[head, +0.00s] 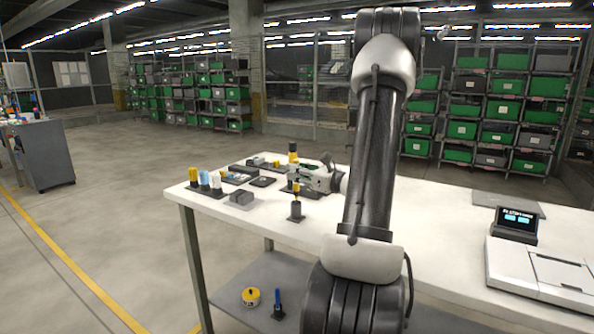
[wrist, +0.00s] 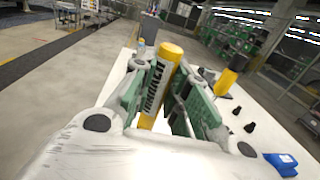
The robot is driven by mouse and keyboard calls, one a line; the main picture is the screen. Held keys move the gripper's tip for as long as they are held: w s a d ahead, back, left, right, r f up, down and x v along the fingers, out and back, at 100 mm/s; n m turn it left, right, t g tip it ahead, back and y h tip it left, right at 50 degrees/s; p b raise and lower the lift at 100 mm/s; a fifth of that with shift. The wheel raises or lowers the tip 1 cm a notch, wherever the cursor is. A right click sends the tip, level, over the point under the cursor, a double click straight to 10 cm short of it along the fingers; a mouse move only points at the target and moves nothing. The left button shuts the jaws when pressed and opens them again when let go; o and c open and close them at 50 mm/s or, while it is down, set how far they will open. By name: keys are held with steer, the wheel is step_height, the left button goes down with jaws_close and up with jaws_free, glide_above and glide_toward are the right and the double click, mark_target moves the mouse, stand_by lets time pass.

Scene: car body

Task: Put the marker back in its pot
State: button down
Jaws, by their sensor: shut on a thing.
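The marker, yellow with dark lettering on a pale band, stands between my fingers in the wrist view (wrist: 162,80). A small dark pot (head: 295,212) stands on the table just below the marker. A dark length shows between the yellow part and the pot. I cannot tell whether the marker's end is inside the pot or above it.
Yellow, blue and white upright items (head: 204,180) stand in dark holders on the table's left end. A grey block (head: 241,198) lies near them. A yellow-and-black item (head: 292,152) stands behind my gripper. A display (head: 516,224) stands at right. The table front between is clear.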

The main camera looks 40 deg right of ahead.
mark_target(298, 191)
steer(key=shift+f, duration=1.5)
steer(key=shift+f, duration=0.15)
steer(key=shift+f, duration=1.6)
steer(key=c, duration=1.3)
jaws_free()
steer(key=shift+s, duration=0.1)
steer(key=v, duration=1.1)
steer(key=shift+s+d, duration=0.15)
steer(key=shift+s, duration=0.25)
steer(key=shift+s, duration=0.1)
